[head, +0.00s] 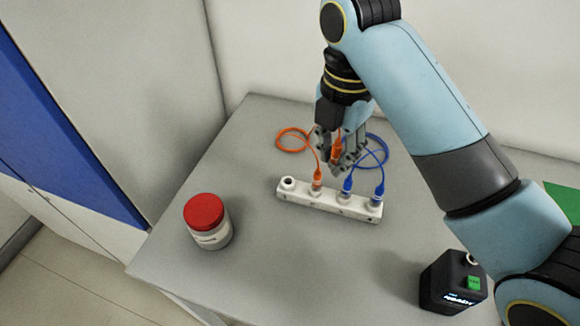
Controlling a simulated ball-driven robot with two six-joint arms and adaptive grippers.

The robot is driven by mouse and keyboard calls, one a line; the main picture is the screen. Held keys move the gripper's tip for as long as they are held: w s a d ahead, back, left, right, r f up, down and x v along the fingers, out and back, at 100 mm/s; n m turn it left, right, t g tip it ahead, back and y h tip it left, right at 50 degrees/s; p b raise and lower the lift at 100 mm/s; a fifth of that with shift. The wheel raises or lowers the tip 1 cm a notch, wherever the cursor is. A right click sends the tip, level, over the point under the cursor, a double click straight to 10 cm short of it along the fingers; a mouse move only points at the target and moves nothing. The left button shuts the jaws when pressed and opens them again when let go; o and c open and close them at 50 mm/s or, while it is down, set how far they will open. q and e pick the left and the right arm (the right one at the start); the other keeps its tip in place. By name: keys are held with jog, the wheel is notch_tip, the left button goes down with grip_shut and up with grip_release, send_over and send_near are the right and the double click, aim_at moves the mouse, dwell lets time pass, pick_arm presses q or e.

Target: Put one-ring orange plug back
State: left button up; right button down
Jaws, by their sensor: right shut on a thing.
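A white socket strip (328,205) lies on the grey table with a row of round sockets. Its leftmost socket (288,183) is empty. An orange plug (318,178) stands in the second socket, and two blue plugs (347,186) stand in the sockets to the right. My right gripper (337,160) is behind and above the strip, pointing down, shut on another orange plug (337,147). That plug is apart from the strip and partly hidden by the fingers; its ring marking is too small to tell. An orange cable (281,140) loops to the left. My left gripper is out of view.
A jar with a red lid (206,211) stands left of the strip. A black box with a lit display (452,284) stands at the front right, close to my right arm. A blue cable (385,150) loops behind the strip. The table's middle front is clear.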

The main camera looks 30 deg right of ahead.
jog(key=w+a+f, duration=0.1)
jog(key=w, duration=0.1)
jog(key=w+a+f+p, duration=0.1)
jog(key=w+f, duration=0.1)
jog(key=w, duration=0.1)
jog(key=w+a+f, duration=0.2)
jog(key=w, duration=0.1)
jog(key=shift+f, duration=0.15)
jog(key=shift+w+a+f, duration=0.1)
jog(key=shift+w+f, duration=0.1)
notch_tip(320, 180, down, 3)
jog(key=shift+s+f+p, duration=0.1)
jog(key=shift+f+p, duration=0.05)
jog(key=shift+p, duration=0.4)
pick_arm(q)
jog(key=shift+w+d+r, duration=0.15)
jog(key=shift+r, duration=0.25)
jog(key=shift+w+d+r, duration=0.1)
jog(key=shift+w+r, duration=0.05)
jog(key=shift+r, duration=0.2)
pick_arm(e)
jog(key=shift+f, duration=0.3)
jog(key=shift+f, duration=0.15)
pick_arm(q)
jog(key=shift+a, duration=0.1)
pick_arm(e)
jog(key=shift+f, duration=0.35)
jog(key=c, duration=1.2)
grip_release()
